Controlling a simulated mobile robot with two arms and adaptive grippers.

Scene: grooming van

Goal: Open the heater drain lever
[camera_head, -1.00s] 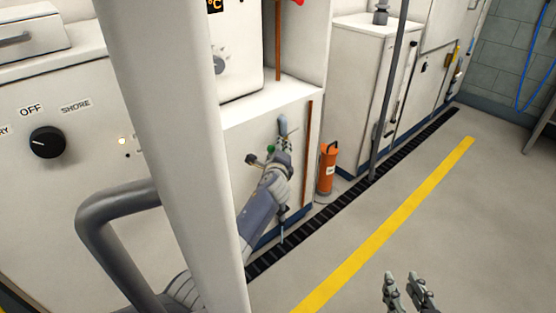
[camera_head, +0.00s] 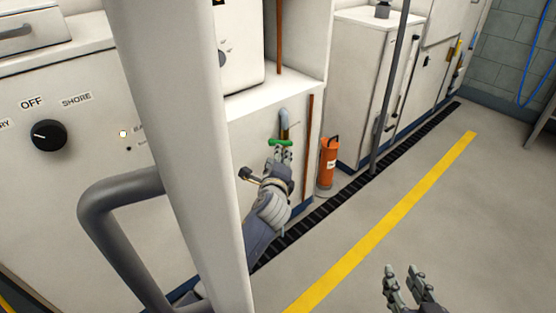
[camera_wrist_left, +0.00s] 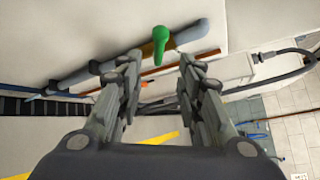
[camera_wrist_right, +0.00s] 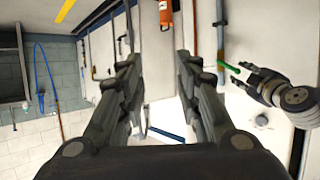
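The green drain lever (camera_head: 280,141) sits on a grey and brass pipe (camera_head: 284,120) on the low white panel, and looks roughly crosswise to the pipe in the head view. My left gripper (camera_head: 283,154) is just below it. In the left wrist view the lever (camera_wrist_left: 160,43) shows in the gap beyond the spread fingertips of my left gripper (camera_wrist_left: 157,68), which is open and empty. Whether a finger touches the lever is unclear. My right gripper (camera_head: 406,272) is open and empty over the floor at the lower right.
A thick white post (camera_head: 165,130) and a grey bent tube (camera_head: 100,215) stand left of my left arm. An orange cylinder (camera_head: 327,160) stands right of the panel. The floor around the yellow line (camera_head: 400,215) is clear.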

